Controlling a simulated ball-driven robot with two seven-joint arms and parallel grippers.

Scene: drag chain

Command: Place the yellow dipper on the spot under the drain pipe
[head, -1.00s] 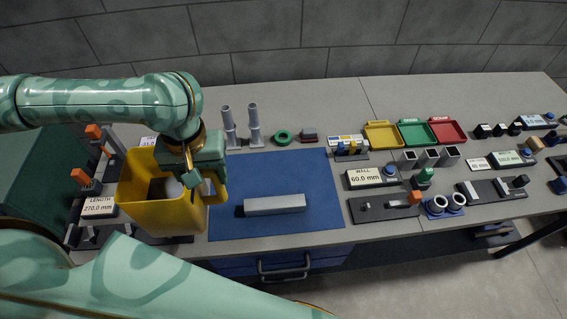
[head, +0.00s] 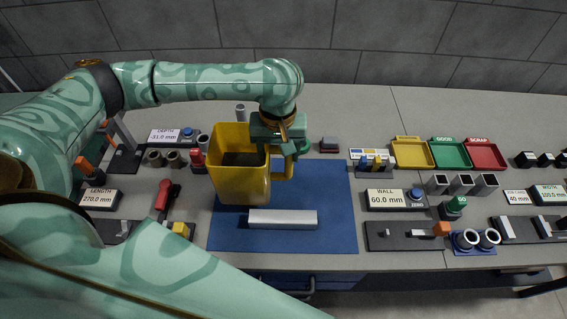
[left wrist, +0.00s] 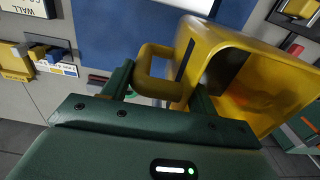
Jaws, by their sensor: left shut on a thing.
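The yellow dipper (head: 230,184) is a deep, open-topped box with a loop handle on its right side in the head view. It is upright over the left part of the blue mat (head: 330,225), and I cannot tell whether its bottom touches the mat. My left gripper (head: 290,158) is shut on the dipper's handle. In the left wrist view the gripper (left wrist: 162,90) has its fingers at the handle, with the dipper (left wrist: 255,65) tilted in the picture. No drain pipe is clearly recognisable, and my right gripper is not in view.
Gauges and a red-handled tool (head: 163,195) stand left. Yellow, green and red trays (head: 482,154) lie right. The mat's right part is clear.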

